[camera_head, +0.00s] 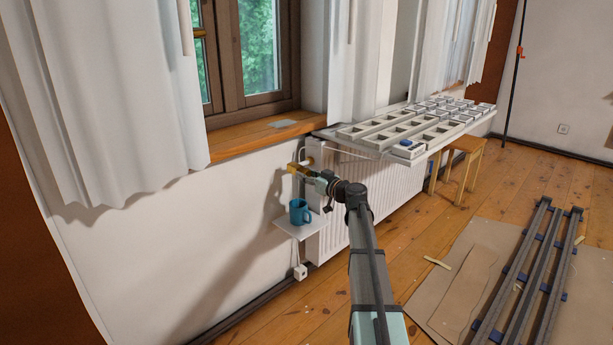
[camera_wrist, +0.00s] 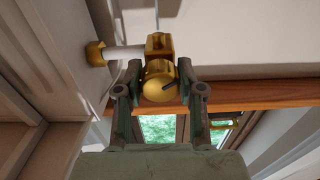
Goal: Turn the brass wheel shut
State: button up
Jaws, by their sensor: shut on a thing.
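The brass wheel (camera_wrist: 159,80) is a round golden knob on a brass valve body (camera_wrist: 158,43), in the upper middle of the wrist view. A white pipe joins the valve to a brass fitting at the left. My gripper (camera_wrist: 160,78) has one finger on each side of the wheel and is shut on it. In the head view the gripper (camera_head: 308,172) is at the near upper end of the white radiator (camera_head: 370,205), beside brass fittings. The wheel itself is mostly hidden there by the gripper.
A blue mug (camera_head: 299,212) stands on a small white shelf (camera_head: 291,230) just below the gripper. A board with grey trays (camera_head: 410,130) juts out above the radiator. A wooden stool (camera_head: 466,150) stands behind. Metal rails (camera_head: 525,265) lie on cardboard at the right.

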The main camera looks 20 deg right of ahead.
jog(key=m+p, duration=0.1)
jog(key=m, duration=0.4)
jog(key=shift+r+m, duration=0.15)
jog(key=shift+m, duration=0.15)
jog(key=m+p, duration=0.3)
jog(key=m, duration=0.3)
jog(key=shift+a+r+p, duration=0.1)
jog(key=shift+p, duration=0.3)
jog(key=m+p, duration=0.2)
jog(key=m, duration=0.2)
jog(key=shift+p, duration=0.35)
jog(key=m+p, duration=0.3)
jog(key=shift+r+m, duration=0.15)
jog(key=shift+m, duration=0.15)
jog(key=m+p, duration=0.2)
jog(key=m, duration=0.1)
jog(key=shift+p, duration=0.35)
jog(key=shift+w+m+p, duration=0.1)
jog(key=shift+m+p, duration=0.7)
jog(key=shift+m, duration=0.4)
